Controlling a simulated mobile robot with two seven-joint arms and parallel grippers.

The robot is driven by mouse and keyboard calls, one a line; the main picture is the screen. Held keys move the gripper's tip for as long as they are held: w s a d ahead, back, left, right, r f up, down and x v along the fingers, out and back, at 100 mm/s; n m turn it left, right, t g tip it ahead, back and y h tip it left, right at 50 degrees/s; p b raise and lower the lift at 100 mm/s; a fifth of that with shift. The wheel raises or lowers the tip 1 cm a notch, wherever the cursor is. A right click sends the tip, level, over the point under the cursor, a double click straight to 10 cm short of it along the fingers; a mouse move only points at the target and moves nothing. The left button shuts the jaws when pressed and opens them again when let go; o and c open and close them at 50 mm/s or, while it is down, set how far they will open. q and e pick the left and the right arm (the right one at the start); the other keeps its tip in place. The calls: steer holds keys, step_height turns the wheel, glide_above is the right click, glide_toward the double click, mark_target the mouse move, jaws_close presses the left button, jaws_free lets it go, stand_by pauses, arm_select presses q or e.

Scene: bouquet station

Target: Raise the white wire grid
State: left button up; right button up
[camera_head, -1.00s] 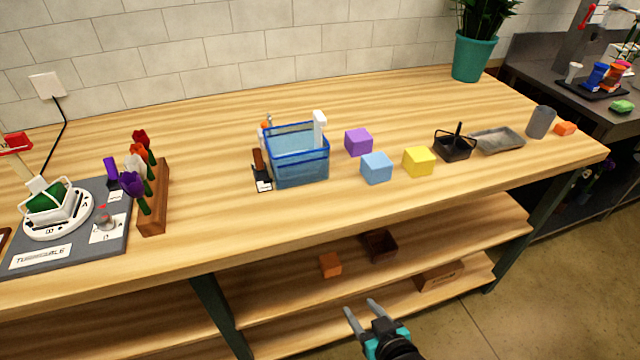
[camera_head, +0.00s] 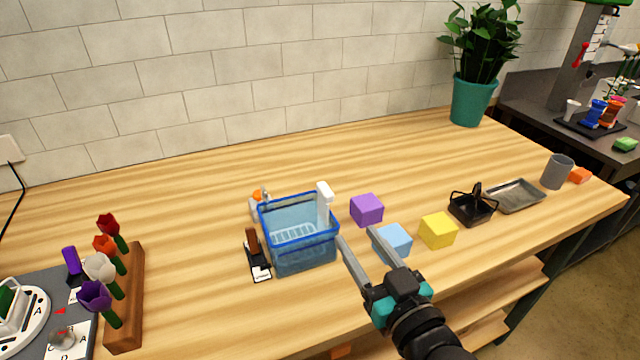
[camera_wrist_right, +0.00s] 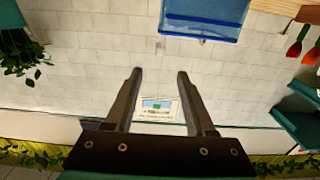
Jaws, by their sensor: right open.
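The white wire grid (camera_head: 293,236) lies low inside a clear blue-rimmed basin (camera_head: 300,262). A white upright handle (camera_head: 324,202) rises above the basin's right rim; whether it joins the grid is hard to tell. My right gripper (camera_head: 357,236) is open and empty. In the head view its fingers are just right of the basin, overlapping the light blue cube (camera_head: 394,240). In the right wrist view the open fingers (camera_wrist_right: 158,75) have nothing between them, and part of the blue basin (camera_wrist_right: 203,22) shows at the top edge. My left gripper is not in view.
A purple cube (camera_head: 367,209) and a yellow cube (camera_head: 438,230) stand right of the basin. A small dark brown-handled item (camera_head: 257,262) is close on its left. A wooden rack (camera_head: 127,310) with several flowers is further left. Bare table lies behind the basin.

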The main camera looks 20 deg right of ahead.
mark_target(330, 199)
steer(key=w, duration=0.8)
steer(key=shift+w+a+b, duration=0.25)
steer(key=shift+w+b, duration=0.05)
steer(key=w, duration=0.4)
steer(key=shift+w+a, duration=0.1)
steer(key=shift+w, duration=0.1)
steer(key=shift+w+b, duration=0.3)
steer(key=shift+w, duration=0.4)
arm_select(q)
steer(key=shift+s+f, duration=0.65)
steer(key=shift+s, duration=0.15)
arm_select(e)
jaws_close()
